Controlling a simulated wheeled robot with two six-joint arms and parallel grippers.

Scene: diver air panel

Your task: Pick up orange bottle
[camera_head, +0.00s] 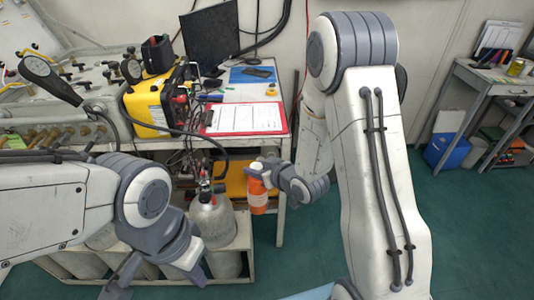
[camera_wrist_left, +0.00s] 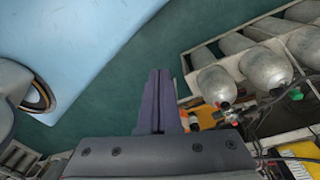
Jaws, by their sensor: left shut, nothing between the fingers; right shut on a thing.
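The orange bottle (camera_head: 258,197) is in the middle of the head view, upright, with a white band near its top. My right gripper (camera_head: 262,172) is shut on its upper part and holds it in front of the table. The gripper's fingers partly cover the bottle's top. My left gripper (camera_head: 118,288) points down at the lower left of the head view, well apart from the bottle. In the left wrist view its fingers (camera_wrist_left: 158,100) are together with nothing between them. A small orange patch shows beside them there, mostly hidden, and I cannot tell what it is.
On the table are a yellow case (camera_head: 150,108), a red clipboard (camera_head: 245,120) and a monitor (camera_head: 210,38). A blue bin (camera_head: 440,153) stands at right. Green floor is open there.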

